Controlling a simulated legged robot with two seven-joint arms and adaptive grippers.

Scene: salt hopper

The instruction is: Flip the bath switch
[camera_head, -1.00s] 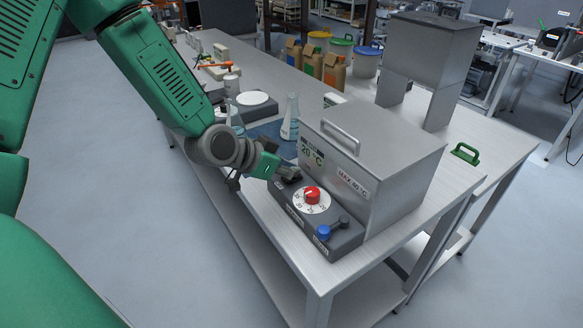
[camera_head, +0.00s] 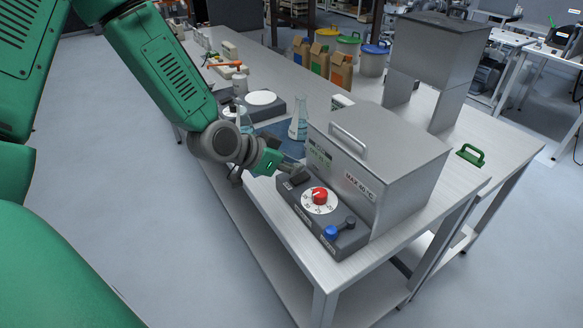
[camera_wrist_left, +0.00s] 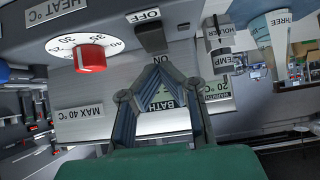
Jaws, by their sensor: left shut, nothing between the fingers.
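The water bath is a metal box (camera_head: 400,185) with a lid handle and a dark control panel (camera_head: 300,213) along its front. The bath switch (camera_wrist_left: 152,38) is a dark rocker between the OFF and ON labels in the left wrist view. In the head view the switch (camera_head: 299,178) sits at the panel's far left end, partly hidden by the gripper. My left gripper (camera_head: 290,167) is shut and empty there. In the left wrist view its fingertips (camera_wrist_left: 158,62) are at the ON label, just beside the switch. I cannot tell whether they touch it or which way it is set. My right gripper is not in view.
A red heat knob (camera_head: 319,196) and a blue-tipped lever (camera_head: 331,232) sit on the same panel. A flask (camera_head: 298,125) and a white-topped hotplate (camera_head: 261,98) stand behind the gripper. A metal hopper (camera_head: 435,55) and a green handle (camera_head: 470,154) are at the right.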

